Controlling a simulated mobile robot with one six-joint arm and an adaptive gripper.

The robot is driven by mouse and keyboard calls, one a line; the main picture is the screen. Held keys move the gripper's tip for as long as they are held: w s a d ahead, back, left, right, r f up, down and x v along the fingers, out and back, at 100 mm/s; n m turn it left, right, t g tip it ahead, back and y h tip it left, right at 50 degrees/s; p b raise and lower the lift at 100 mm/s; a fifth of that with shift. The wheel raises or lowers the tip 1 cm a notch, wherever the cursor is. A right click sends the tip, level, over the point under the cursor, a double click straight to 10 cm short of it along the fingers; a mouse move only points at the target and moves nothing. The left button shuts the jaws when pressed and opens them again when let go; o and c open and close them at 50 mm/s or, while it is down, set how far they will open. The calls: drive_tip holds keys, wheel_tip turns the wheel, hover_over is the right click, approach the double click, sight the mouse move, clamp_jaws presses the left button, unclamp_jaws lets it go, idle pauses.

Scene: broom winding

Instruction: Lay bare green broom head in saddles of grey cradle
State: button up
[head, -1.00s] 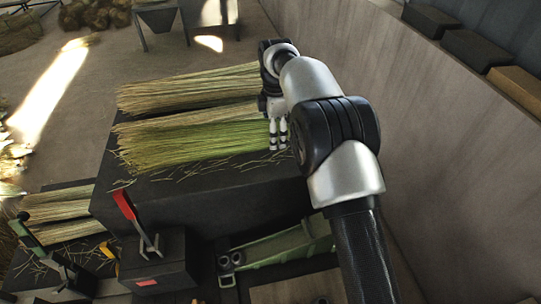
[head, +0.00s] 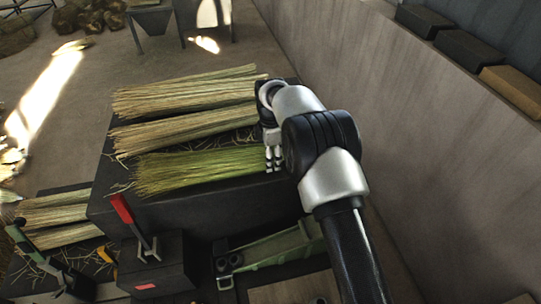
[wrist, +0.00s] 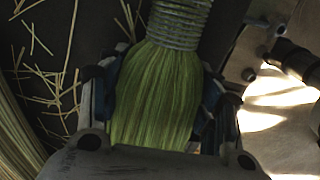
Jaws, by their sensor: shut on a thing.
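The green broom head (head: 200,170) lies level across the front part of the dark bench, its loose straw ends to the left. My gripper (head: 274,160) is shut on its right end. In the wrist view the green straw (wrist: 155,95) runs between the fingers of my gripper (wrist: 160,110), and a grey wire coil (wrist: 180,22) wraps its narrow part. I cannot tell how high the broom head is above the bench. I cannot pick out the grey cradle for certain. A dark grey fitting with round openings (head: 228,262) stands low in front of the bench.
Two pale straw bundles (head: 185,92) (head: 180,130) lie behind the green one on the bench (head: 200,202). A red lever (head: 121,208) stands up from a dark box (head: 160,270) in front. A green trough (head: 275,250) lies low beside it. A grey wall (head: 440,130) bounds the right.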

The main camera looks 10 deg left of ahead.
drive_tip(key=o, duration=1.3)
drive_tip(key=shift+f, duration=0.1)
drive_tip(key=r, duration=1.7)
drive_tip(key=shift+w+a+r, duration=0.15)
drive_tip(key=shift+w+a, duration=0.1)
drive_tip(key=shift+w, duration=0.05)
